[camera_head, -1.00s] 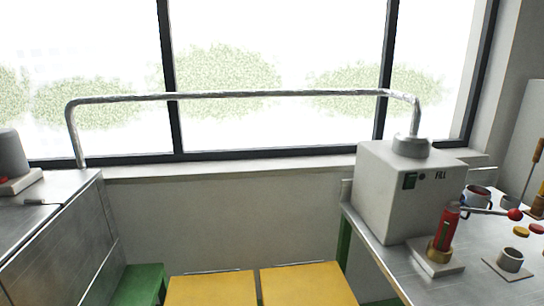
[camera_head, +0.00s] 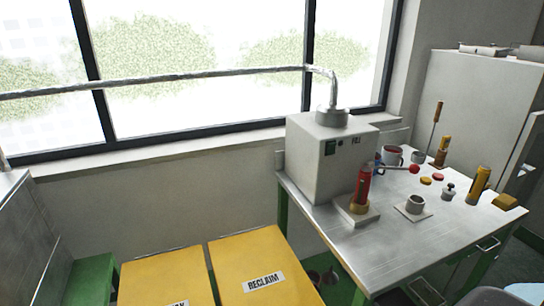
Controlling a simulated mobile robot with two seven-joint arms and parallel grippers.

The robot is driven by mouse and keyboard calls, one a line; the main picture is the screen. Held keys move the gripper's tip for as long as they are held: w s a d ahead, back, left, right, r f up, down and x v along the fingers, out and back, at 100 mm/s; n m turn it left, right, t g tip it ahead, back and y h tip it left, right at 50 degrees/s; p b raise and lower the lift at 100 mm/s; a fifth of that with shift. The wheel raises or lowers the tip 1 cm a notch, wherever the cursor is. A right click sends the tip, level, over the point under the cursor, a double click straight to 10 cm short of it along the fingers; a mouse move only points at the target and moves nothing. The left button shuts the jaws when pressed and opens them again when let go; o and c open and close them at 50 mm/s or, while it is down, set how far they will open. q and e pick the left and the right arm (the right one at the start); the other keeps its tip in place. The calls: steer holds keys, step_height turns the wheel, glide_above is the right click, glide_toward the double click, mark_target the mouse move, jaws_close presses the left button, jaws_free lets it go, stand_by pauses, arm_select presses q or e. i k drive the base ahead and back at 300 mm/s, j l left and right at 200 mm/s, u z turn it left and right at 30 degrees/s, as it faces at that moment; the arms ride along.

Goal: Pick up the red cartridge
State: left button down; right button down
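The red cartridge (camera_head: 364,184) stands upright in a brass-coloured base (camera_head: 358,207) on a pale plate, in front of the grey box marked FILL (camera_head: 324,165). A small blue part shows behind the cartridge's top. Neither of my grippers is in view.

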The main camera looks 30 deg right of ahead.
mark_target(365, 175)
steer(key=z, duration=1.55)
